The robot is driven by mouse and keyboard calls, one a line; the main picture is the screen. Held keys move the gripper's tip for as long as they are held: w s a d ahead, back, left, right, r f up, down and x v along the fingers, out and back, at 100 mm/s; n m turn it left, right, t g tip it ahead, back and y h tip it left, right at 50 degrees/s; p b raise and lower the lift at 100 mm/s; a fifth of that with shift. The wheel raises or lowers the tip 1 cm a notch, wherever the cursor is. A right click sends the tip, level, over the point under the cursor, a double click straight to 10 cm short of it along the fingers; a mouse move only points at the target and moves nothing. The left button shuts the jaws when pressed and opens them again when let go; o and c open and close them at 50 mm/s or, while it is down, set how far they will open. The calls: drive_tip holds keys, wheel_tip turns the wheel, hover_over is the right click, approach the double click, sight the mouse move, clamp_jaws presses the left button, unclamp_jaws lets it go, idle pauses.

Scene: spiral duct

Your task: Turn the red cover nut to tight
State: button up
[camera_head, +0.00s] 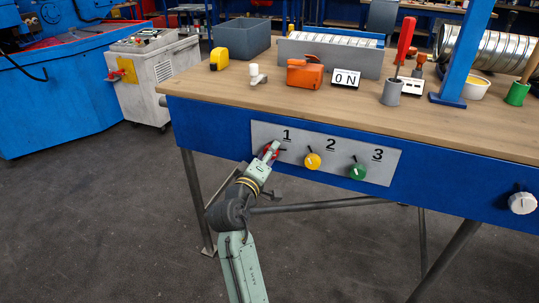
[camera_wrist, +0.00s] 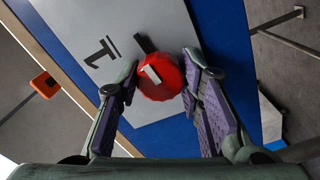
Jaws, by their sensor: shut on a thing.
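The red cover nut (camera_wrist: 168,84) sits on the grey panel below the printed 1. A short white mark is on its face, and a dark bar on the panel shows at its upper edge in the wrist view. My gripper (camera_wrist: 160,62) has its purple-padded fingers on both sides of the nut and is shut on it. In the head view my gripper (camera_head: 271,149) reaches the panel from the front, and the nut (camera_head: 265,154) is mostly hidden behind it.
The grey panel (camera_head: 386,174) also carries a yellow knob (camera_head: 313,161) under 2 and a green knob (camera_head: 358,171) under 3, both right of my gripper. A white knob (camera_head: 522,203) is farther right. Tools and boxes stand on the wooden bench top (camera_head: 205,88) above.

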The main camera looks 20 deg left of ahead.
drive_tip(key=o, duration=1.2)
drive_tip(key=shift+c, duration=0.2)
drive_tip(key=s, duration=1.2)
drive_tip(key=shift+a, duration=0.25)
